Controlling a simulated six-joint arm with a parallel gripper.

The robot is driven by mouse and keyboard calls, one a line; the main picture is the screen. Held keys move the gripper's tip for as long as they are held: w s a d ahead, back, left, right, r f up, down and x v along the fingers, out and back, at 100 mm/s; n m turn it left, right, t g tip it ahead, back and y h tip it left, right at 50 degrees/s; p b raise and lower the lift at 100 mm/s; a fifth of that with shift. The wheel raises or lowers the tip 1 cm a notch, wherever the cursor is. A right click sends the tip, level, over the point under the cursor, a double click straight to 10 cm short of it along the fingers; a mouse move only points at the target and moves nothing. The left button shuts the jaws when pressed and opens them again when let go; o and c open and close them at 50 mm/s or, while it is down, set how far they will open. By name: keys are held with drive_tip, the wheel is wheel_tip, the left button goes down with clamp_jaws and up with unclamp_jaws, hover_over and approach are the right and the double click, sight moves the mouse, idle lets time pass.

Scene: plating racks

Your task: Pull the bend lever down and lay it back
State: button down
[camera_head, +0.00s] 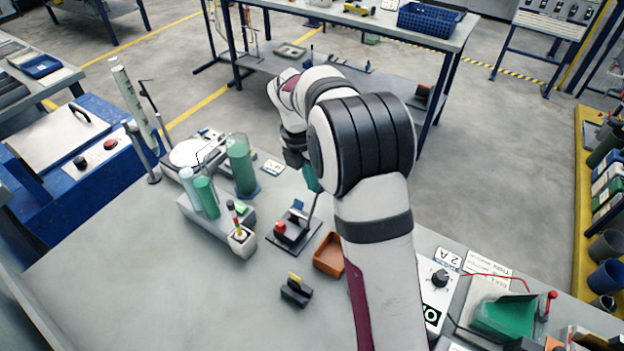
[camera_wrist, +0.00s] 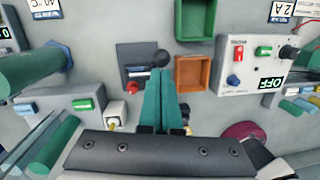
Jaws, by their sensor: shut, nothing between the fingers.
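The bend lever stands on a small dark fixture (camera_head: 298,229) on the bench. Its thin grey rod (camera_head: 310,211) rises nearly upright, leaning slightly right in the head view. In the wrist view the lever's black ball knob (camera_wrist: 160,58) shows just beyond my fingertips, and the fixture's plate (camera_wrist: 129,54) lies to its left. My gripper (camera_head: 312,181) has teal fingers and is shut and empty; it hangs at the top of the rod. In the wrist view the fingertips (camera_wrist: 160,72) are close to the knob; I cannot tell whether they touch it. The fingers hide part of the rod.
A red knob (camera_head: 280,227) sits on the fixture's left side. An orange-brown tray (camera_head: 329,256) is to the right, and a black block with a yellow top (camera_head: 296,290) is in front. Green cylinders (camera_head: 241,163) stand left. The bench's front left is clear.

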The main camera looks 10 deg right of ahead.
drive_tip(key=shift+w+d, duration=0.1)
drive_tip(key=shift+w+d+f, duration=0.2)
drive_tip(key=shift+w+d, duration=0.15)
drive_tip(key=shift+w+d+f, duration=1.05)
drive_tip(key=shift+f, duration=0.3)
drive_tip(key=shift+w+d+f, duration=1)
drive_tip(key=shift+f, duration=0.3)
drive_tip(key=shift+w+d+f, duration=1.05)
drive_tip(key=shift+f, duration=0.3)
